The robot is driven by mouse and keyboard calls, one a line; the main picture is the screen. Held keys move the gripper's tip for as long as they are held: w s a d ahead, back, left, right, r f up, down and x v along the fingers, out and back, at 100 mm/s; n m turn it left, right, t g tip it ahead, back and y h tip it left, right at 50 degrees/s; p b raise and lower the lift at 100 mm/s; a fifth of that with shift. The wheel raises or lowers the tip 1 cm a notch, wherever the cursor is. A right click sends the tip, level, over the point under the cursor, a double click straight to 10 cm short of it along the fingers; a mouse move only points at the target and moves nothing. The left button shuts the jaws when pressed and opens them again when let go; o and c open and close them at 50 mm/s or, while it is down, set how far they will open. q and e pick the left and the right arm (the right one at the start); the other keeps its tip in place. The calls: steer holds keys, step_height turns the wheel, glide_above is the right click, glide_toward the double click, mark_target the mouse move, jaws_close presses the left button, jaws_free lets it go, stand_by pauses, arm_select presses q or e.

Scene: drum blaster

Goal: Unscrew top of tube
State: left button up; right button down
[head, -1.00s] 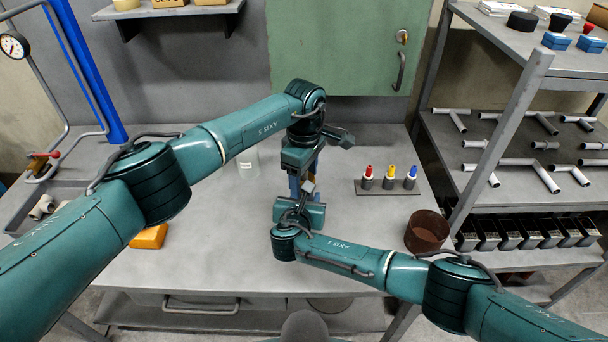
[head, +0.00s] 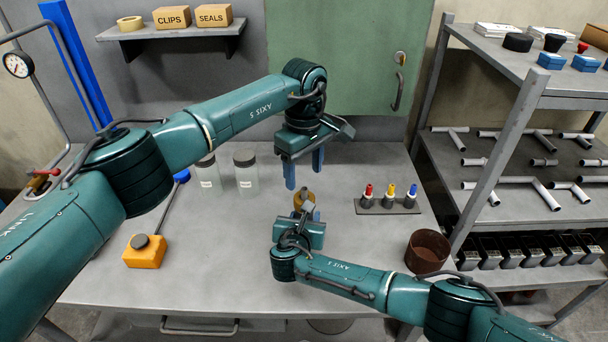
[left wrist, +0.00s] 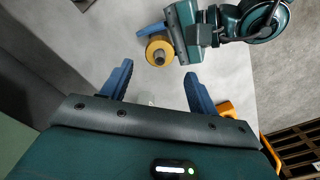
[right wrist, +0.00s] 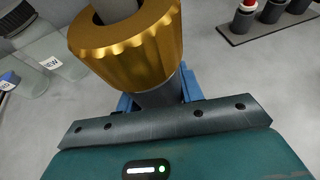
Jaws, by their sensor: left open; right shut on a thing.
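The tube's gold ribbed top (right wrist: 133,38) fills the upper middle of the right wrist view, with a grey rod through its centre. Below it the dark grey tube body (right wrist: 160,95) sits between my right fingers. My right gripper (head: 306,214) is shut on that body and holds the tube upright. The gold top (head: 304,198) also shows just above it in the head view, and in the left wrist view (left wrist: 158,48). My left gripper (head: 304,182) is open and empty, its blue fingers pointing down, above and apart from the gold top. Whether the top's thread is loose cannot be seen.
Two clear jars (head: 246,176) stand at the back left of the table. An orange box with a dark button (head: 145,256) is at the left. A rack of coloured-tip tubes (head: 388,206) and a brown bin (head: 427,255) are at the right.

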mark_target(304, 189)
arm_select(q)
step_height(304, 189, down, 8)
steer(key=shift+r, duration=0.2)
steer(key=shift+c, duration=0.3)
steer(key=c, duration=0.9)
steer(key=n, duration=0.3)
steer(key=shift+c, duration=0.2)
steer(key=o, duration=1.1)
